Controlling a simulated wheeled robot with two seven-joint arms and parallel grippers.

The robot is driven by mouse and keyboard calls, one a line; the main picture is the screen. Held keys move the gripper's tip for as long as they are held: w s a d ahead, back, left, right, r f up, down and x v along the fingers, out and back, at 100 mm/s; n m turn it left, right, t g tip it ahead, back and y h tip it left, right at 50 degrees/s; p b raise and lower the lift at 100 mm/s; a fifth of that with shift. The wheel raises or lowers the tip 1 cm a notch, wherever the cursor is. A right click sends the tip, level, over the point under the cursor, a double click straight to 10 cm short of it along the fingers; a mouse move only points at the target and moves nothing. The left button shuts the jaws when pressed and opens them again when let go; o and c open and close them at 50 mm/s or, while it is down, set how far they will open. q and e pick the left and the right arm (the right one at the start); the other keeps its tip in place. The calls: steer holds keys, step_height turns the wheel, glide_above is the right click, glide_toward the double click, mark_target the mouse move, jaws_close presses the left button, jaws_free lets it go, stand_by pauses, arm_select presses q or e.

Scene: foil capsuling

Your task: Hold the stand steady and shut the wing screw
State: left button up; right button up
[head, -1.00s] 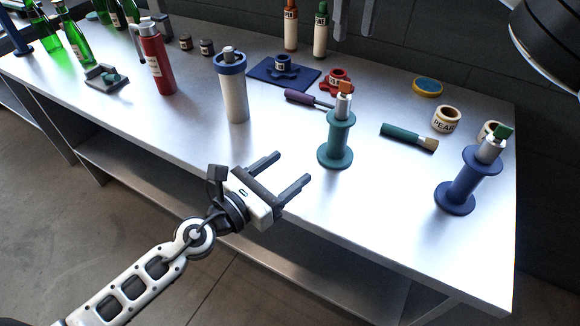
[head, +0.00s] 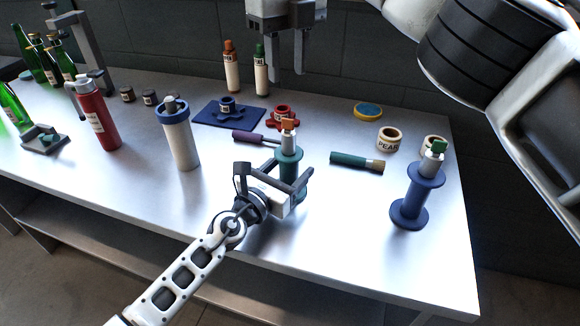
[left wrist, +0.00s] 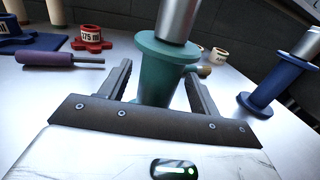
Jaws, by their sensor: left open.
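The teal stand (head: 289,158) is a spool-shaped post with flanges, upright on the bench, with a metal cylinder (head: 288,142) on top. A small orange piece (head: 288,124), perhaps the wing screw, tops it. My left gripper (head: 294,172) is open at the teal stand, one finger on each side of its stem. The left wrist view shows the teal stem (left wrist: 157,82) between the fingers, with gaps; contact cannot be told. The stand's foot is partly hidden. My right gripper (head: 288,72) is open and empty, high above the back of the bench.
A blue stand (head: 408,213) with a green top piece (head: 438,146) stands to the right. A teal-handled brush (head: 350,160), a purple-handled tool (head: 250,137), a red knob-like part (head: 284,115) and a white-and-blue cylinder (head: 180,140) are nearby. The front bench surface is clear.

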arm_select(q)
steer(key=shift+w+d, duration=0.15)
steer(key=shift+w, duration=0.25)
steer(key=shift+f, duration=0.1)
jaws_close()
stand_by(0.8)
